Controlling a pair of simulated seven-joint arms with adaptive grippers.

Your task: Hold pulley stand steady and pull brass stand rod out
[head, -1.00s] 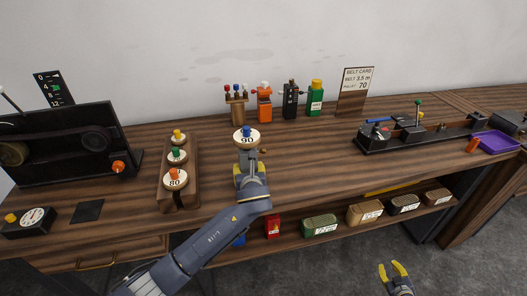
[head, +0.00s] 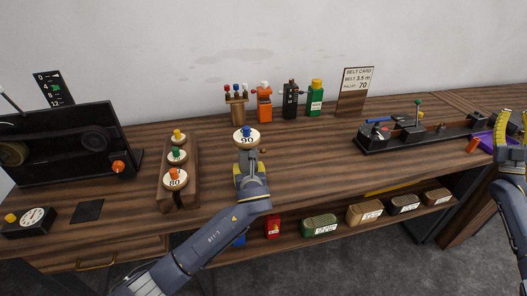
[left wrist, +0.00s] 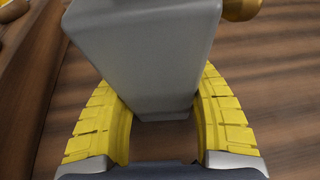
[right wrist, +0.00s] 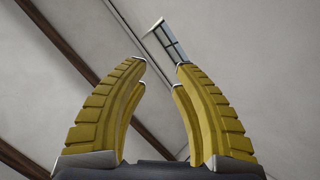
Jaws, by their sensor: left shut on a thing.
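The pulley stand (left wrist: 150,50) is a grey tapered block standing near the front middle of the bench. A round pulley (head: 246,139) marked 90 with a blue knob sits on top of it. My left gripper (head: 250,180) is shut on the stand, with its yellow fingers on both sides of the block in the left wrist view (left wrist: 160,110). The brass rod's end (head: 264,151) sticks out at the stand's right side; it also shows in the left wrist view (left wrist: 241,8). My right gripper (head: 510,124) is open and empty at the right edge, fingers pointing up.
A wooden rack (head: 178,205) with several pulleys stands left of the stand. A black rail device (head: 420,135) and a purple tray (head: 486,140) are at the right, the tray partly behind my right gripper.

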